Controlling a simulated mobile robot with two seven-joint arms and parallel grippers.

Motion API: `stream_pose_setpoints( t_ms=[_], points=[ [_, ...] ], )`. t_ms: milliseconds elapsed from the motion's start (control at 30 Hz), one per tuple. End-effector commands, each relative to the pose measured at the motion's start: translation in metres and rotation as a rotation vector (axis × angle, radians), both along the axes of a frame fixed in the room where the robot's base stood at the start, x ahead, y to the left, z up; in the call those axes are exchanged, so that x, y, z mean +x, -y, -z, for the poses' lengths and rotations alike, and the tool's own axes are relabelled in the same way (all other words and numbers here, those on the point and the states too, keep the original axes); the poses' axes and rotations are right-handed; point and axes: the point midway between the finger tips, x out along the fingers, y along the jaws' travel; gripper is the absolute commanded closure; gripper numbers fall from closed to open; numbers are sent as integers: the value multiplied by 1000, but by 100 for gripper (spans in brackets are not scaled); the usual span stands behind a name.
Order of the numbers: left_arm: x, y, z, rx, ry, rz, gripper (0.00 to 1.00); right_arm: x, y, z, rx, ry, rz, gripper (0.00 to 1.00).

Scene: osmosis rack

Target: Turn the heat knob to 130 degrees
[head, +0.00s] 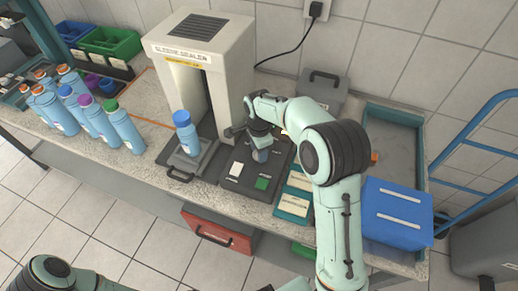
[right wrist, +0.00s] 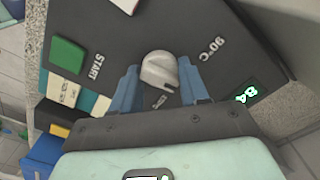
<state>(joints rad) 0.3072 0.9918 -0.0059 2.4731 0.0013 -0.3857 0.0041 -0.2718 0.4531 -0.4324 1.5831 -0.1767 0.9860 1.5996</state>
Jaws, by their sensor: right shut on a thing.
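The heat knob (right wrist: 159,70) is a light grey round cap on the dark control panel (right wrist: 215,30). My right gripper (right wrist: 160,85) is shut on it, one blue finger on each side. A "90°C" mark is printed beside the knob, and a small green display (right wrist: 246,92) seems to read 84. In the head view my right gripper (head: 261,153) reaches down onto the panel in front of the sleeve sealer (head: 205,55) and hides the knob. My left arm shows only in part at the bottom left, with its gripper out of view.
A green START button (head: 263,184) and a white button (head: 237,168) are on the panel. A blue-capped bottle (head: 187,134) stands on the platform left of it. Several bottles stand farther left. A blue box (head: 397,212) and a grey-green tray (head: 393,113) are at the right.

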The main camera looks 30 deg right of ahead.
Motion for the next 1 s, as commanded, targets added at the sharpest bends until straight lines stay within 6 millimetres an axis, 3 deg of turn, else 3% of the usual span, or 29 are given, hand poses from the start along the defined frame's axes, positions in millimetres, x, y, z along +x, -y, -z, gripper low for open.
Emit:
stream_pose_setpoints(
  t_ms=[300,767,800,833,1000],
  points=[
    [2,0,-2,0,2,0,57,0,0,-1,-1,2,96,86],
    [2,0,-2,0,2,0,57,1,0,-1,-1,2,107,86],
    [2,0,-2,0,2,0,57,1,0,-1,-1,3,107,43],
    [2,0,-2,0,2,0,57,1,0,-1,-1,3,107,33],
    [2,0,-2,0,2,0,57,0,0,0,0,2,107,30]
  ],
)
